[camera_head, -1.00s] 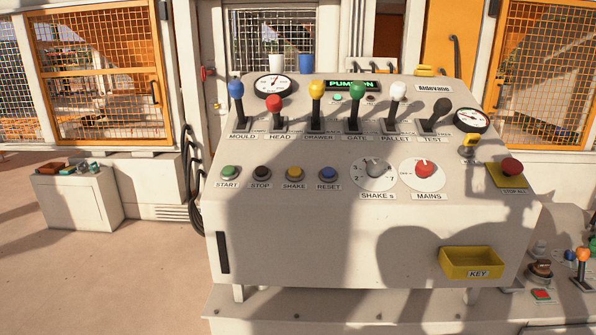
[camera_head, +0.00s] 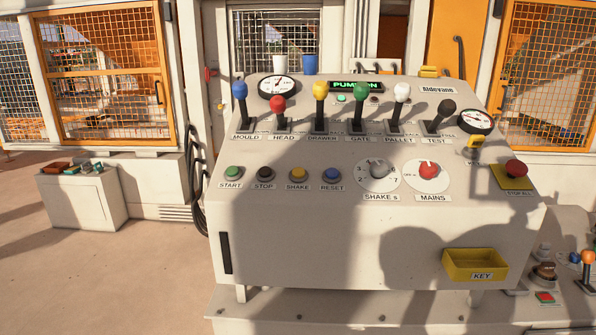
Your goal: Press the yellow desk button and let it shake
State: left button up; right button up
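The yellow desk button (camera_head: 298,174) sits on the sloped control desk (camera_head: 300,235), above a label reading SHAKE. It is in a row with the green START button (camera_head: 233,173), the black STOP button (camera_head: 265,174) and the blue RESET button (camera_head: 332,175). The SHAKE s dial (camera_head: 379,170) is to the right of the row. Nothing touches the yellow button, and I cannot tell whether it is lit. Neither of my grippers is in view. A shadow falls over much of the desk.
Above the buttons stand several levers with coloured knobs, such as the yellow DRAWER lever (camera_head: 320,90). The red MAINS switch (camera_head: 429,171) and red STOP ALL button (camera_head: 516,169) are at the right. A yellow KEY tray (camera_head: 475,264) is on the lower front. The display (camera_head: 356,86) reads PUMP ON.

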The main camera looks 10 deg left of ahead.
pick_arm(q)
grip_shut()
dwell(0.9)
